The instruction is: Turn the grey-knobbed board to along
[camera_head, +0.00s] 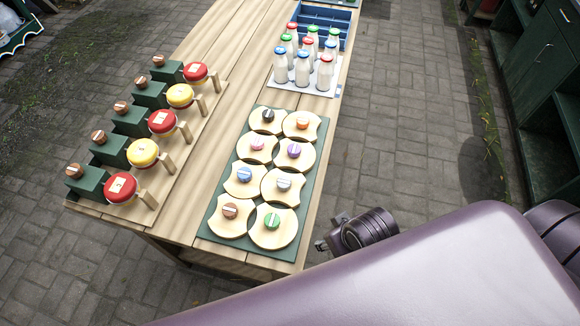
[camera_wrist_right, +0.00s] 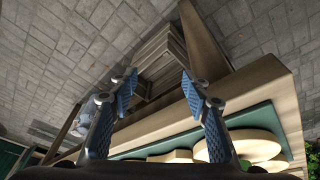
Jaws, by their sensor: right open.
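The grey-knobbed board (camera_head: 271,191) is a pale wooden piece with curved, cut-in sides and a grey knob (camera_head: 284,183) in its middle. My left gripper is out of view.
Other boards with coloured knobs sit close around it. Milk bottles (camera_head: 303,70) on a white tray and a blue crate (camera_head: 312,17) stand behind. A rack with red and yellow discs (camera_head: 162,121) stands at left. The paving right of the table is clear.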

